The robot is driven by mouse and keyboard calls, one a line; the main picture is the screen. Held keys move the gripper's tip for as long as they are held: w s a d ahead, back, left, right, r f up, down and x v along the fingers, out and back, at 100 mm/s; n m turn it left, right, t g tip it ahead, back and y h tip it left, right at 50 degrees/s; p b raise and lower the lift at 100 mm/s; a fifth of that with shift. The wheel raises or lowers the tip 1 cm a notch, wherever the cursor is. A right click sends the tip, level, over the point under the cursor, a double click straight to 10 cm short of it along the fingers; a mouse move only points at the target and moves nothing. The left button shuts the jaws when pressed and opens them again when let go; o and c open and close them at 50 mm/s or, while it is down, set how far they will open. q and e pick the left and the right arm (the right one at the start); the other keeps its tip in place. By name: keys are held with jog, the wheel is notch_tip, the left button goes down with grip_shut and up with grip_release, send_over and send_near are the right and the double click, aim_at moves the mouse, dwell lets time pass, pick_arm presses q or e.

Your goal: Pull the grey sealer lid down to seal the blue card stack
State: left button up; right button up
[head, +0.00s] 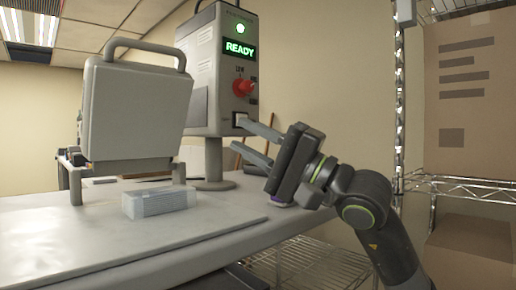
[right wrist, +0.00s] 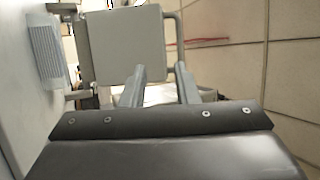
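The grey sealer lid (head: 138,112) stands raised, with a bar handle (head: 145,45) along its top. The lid also shows beyond my fingers in the right wrist view (right wrist: 127,45), with the handle at its right side. The pale blue card stack (head: 160,200) lies on the table in front of the lid, uncovered. It shows at the left in the right wrist view (right wrist: 45,48). My right gripper (head: 239,134) is open and empty, to the right of the lid and apart from it. It overlaps the lower edge of the control box in the picture. My left gripper is not in view.
A grey control box (head: 205,75) on a post stands behind, with a green READY display (head: 239,50) and a red knob (head: 243,87). The white table (head: 230,215) is clear at its front. A wire shelf (head: 465,188) with cardboard boxes (head: 470,95) stands at the right.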

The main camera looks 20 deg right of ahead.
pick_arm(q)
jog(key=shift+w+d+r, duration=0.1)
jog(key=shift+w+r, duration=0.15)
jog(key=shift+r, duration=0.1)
pick_arm(e)
jog(key=shift+s+d+f, duration=0.35)
jog(key=shift+s+d, duration=0.05)
jog(key=shift+s, duration=0.1)
